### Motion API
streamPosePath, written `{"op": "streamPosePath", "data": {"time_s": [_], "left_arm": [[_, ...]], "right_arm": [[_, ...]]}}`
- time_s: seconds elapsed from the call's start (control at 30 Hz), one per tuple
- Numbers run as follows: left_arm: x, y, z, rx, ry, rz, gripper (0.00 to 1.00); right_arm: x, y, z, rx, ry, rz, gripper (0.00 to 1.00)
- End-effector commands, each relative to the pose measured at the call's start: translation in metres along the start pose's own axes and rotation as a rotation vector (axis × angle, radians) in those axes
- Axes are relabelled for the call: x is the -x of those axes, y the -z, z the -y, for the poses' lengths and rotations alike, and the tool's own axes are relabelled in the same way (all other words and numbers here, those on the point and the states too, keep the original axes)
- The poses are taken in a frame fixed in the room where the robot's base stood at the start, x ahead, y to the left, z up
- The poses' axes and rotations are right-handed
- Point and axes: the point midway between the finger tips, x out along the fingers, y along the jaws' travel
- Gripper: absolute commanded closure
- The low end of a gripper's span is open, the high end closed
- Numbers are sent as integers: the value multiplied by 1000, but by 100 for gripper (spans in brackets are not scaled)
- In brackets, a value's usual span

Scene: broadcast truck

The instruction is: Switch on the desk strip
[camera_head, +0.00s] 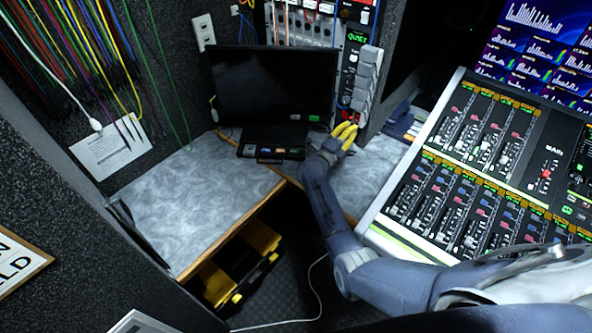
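What looks like the desk strip (367,77) stands upright at the back right of the desk, with several grey plugs stacked along it. A small red patch shows near its lower end, by my gripper; I cannot make out the switch or its state. My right gripper (346,134), with yellow fingertips, is just below and in front of the strip's lower end. I cannot tell whether it touches the strip. Its two fingers show close together, and nothing is visible between them. My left gripper is not in view.
A dark monitor (270,88) and a black box (272,142) stand left of my gripper. A large mixing console (470,165) fills the right. The grey desk (190,200) is clear at left. A black-and-yellow crate (240,262) sits below it, beside a white cable (318,290).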

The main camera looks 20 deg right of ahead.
Motion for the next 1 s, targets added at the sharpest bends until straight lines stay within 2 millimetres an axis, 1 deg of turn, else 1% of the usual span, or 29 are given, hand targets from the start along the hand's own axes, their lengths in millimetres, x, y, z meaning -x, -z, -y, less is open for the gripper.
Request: {"op": "streamPosePath", "data": {"time_s": [0.03, 0.3, 0.5, 0.53, 0.6, 0.77, 0.9, 1.0], "left_arm": [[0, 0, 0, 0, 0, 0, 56], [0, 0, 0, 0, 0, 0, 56], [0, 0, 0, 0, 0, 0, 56], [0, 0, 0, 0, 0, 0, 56], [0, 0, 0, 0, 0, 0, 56], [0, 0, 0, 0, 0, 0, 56], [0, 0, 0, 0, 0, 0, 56], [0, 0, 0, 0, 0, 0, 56]], "right_arm": [[10, 0, -2, -2, -4, 1, 100], [56, 0, -2, 1, -4, 2, 100], [89, 0, -1, 0, -4, 2, 100], [89, -1, 0, 17, 0, 4, 100], [88, -10, 9, 123, 39, 41, 100], [93, -30, 28, 301, 142, 109, 100], [104, -48, 41, 479, 257, 173, 100], [115, -60, 47, 619, 353, 219, 100]]}}
